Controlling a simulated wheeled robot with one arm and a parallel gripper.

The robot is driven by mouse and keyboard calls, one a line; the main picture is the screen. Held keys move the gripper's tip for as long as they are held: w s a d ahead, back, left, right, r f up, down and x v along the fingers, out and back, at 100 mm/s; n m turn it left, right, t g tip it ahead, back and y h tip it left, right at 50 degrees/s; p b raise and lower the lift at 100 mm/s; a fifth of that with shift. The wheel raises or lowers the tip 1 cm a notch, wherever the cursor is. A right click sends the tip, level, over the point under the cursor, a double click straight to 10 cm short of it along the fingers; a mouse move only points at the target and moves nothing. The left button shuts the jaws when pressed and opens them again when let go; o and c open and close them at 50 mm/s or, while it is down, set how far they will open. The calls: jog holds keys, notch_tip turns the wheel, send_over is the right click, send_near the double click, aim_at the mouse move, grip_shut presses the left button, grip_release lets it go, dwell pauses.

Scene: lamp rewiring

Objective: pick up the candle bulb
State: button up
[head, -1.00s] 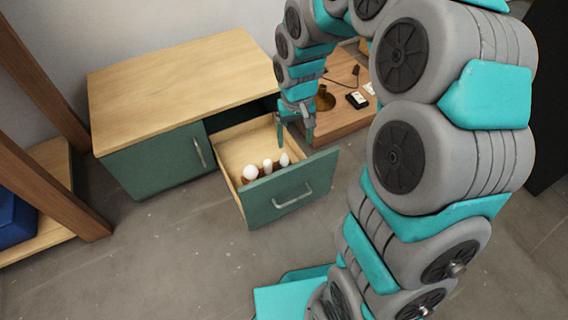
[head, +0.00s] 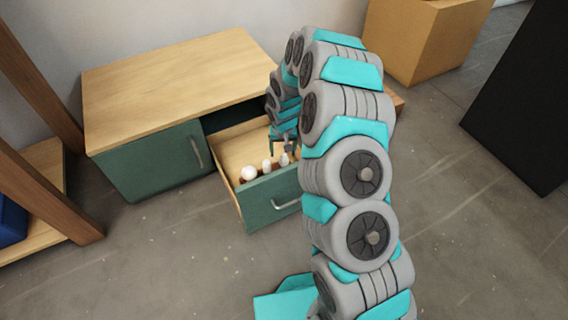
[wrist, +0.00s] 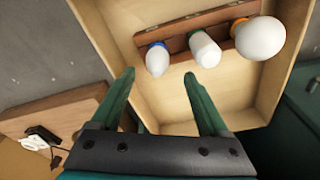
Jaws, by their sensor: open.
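The candle bulb (wrist: 157,60) is white and tapered with a blue collar. It sits in a brown wooden rack (wrist: 180,44) inside the open drawer (head: 238,142), at one end of the row; it also shows in the head view (head: 284,159). My gripper (wrist: 158,76) is open and empty above the drawer. In the wrist view the candle bulb appears between the two fingertips, apart from both. The gripper also shows in the head view (head: 284,149), just behind and above the bulb.
A tubular bulb (wrist: 204,49) with a green collar and a round bulb (wrist: 259,38) with an orange collar share the rack. The drawer's green front (head: 268,199) and wooden walls surround them. The cabinet top (head: 170,85) is clear. A cardboard box (head: 415,38) stands behind.

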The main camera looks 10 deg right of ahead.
aim_at(284, 161)
jog(key=f, duration=0.3)
jog(key=f+b, duration=0.1)
jog(key=f, duration=0.2)
jog(key=shift+w+d+f, duration=0.1)
jog(key=shift+d+f, duration=0.1)
jog(key=shift+f, duration=0.05)
grip_shut()
dwell(0.4)
